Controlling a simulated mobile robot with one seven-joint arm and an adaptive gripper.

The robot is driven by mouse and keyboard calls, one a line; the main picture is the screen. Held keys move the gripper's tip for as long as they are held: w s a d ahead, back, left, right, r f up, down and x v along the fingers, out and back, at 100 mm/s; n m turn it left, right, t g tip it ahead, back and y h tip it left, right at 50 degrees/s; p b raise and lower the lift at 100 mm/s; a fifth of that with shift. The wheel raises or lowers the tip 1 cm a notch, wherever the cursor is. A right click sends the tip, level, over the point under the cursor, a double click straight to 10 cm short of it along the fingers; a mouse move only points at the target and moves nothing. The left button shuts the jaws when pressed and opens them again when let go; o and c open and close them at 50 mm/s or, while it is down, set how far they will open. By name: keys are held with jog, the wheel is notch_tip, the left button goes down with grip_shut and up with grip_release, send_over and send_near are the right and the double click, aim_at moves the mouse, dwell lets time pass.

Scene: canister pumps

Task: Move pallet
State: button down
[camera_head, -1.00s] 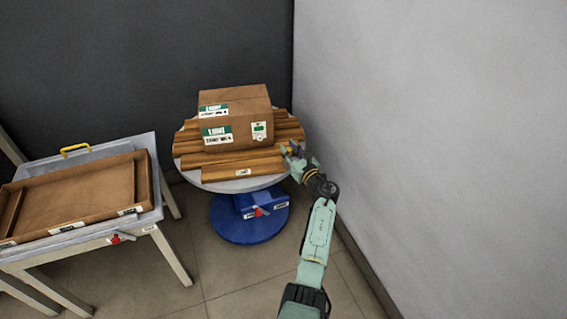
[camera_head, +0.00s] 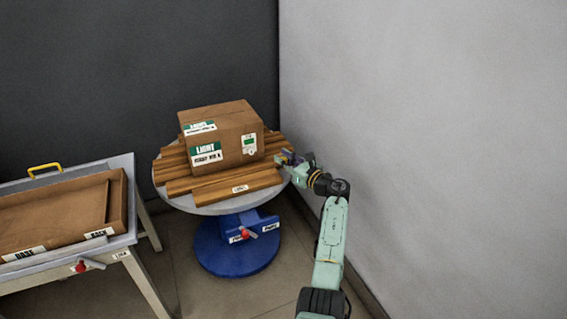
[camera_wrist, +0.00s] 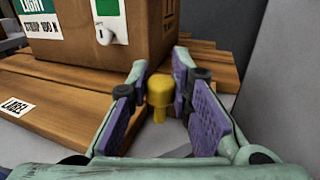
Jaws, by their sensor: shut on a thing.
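The wooden pallet (camera_head: 222,190) of brown slats lies on a round grey tabletop (camera_head: 200,209) with a blue pedestal. A cardboard box (camera_head: 226,135) with green and white labels sits on it. The pallet also shows in the wrist view (camera_wrist: 90,78), with a white label on its front slat. My gripper (camera_head: 287,159) is at the pallet's right end. In the wrist view its purple-padded fingers (camera_wrist: 160,100) are around a yellow knob (camera_wrist: 159,92), shut on it. The fingers partly hide the pallet's edge, and I cannot see how the knob is attached.
A table (camera_head: 130,250) at the left carries a brown tray (camera_head: 117,205) and a yellow handle (camera_head: 45,168). A red-knobbed lever (camera_head: 80,267) sticks out of its front. A grey wall (camera_head: 430,130) stands close to the arm's right. Floor is open between the tables.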

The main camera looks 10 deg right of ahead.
jog(key=shift+a, duration=0.35)
jog(key=c, duration=1.7)
grip_release()
jog(key=shift+o, duration=1.4)
jog(key=shift+d, duration=0.25)
jog(key=v, duration=1.2)
